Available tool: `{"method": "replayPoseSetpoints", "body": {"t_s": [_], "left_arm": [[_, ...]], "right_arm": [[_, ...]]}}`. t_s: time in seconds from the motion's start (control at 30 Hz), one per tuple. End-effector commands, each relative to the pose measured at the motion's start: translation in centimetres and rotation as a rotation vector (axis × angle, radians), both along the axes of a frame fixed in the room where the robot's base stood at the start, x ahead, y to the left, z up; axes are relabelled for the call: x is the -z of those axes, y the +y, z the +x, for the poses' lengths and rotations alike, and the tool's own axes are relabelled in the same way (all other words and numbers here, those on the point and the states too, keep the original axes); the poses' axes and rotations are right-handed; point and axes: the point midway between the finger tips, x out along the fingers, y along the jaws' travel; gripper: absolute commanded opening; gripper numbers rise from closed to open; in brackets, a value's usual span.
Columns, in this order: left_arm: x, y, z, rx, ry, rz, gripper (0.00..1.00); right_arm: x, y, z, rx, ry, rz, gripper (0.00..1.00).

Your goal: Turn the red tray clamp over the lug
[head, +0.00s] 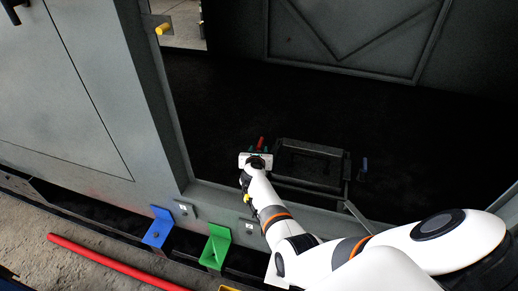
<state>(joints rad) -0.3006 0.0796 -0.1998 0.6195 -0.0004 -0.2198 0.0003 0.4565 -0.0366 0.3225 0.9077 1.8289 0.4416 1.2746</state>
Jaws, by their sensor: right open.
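The red tray clamp (261,141) is a small red piece at the left side of a dark tray (310,148). My right gripper (258,151) is right at the clamp, on its near side, and is open. The gripper hides the lower part of the clamp, and I cannot tell whether the fingers touch it. The lug cannot be made out in the dark around the gripper. My left gripper is not in view.
A blue piece (364,166) stands at the tray's right side. A blue bracket (158,228) and a green bracket (216,247) are on the sill below. A red bar (115,263) lies on the ground at lower left. The dark floor behind the tray is clear.

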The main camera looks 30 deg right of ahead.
Motion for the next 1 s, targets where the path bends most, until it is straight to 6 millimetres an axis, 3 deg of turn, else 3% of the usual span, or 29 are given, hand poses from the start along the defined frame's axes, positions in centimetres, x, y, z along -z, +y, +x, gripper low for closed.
{"method": "replayPoseSetpoints", "body": {"t_s": [0.03, 0.3, 0.77, 1.0], "left_arm": [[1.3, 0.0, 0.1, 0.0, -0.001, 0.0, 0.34], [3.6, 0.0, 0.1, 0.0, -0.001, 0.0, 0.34], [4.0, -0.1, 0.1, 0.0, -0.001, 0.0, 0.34], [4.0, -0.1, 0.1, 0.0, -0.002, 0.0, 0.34]], "right_arm": [[0.9, -0.7, 0.9, -0.002, -0.001, -0.004, 0.41], [2.2, -2.7, 3.6, -0.003, 0.0, -0.003, 0.41], [2.2, -3.3, 4.2, -0.002, 0.001, -0.002, 0.41], [2.2, -3.3, 4.2, -0.003, 0.0, -0.002, 0.02]]}}
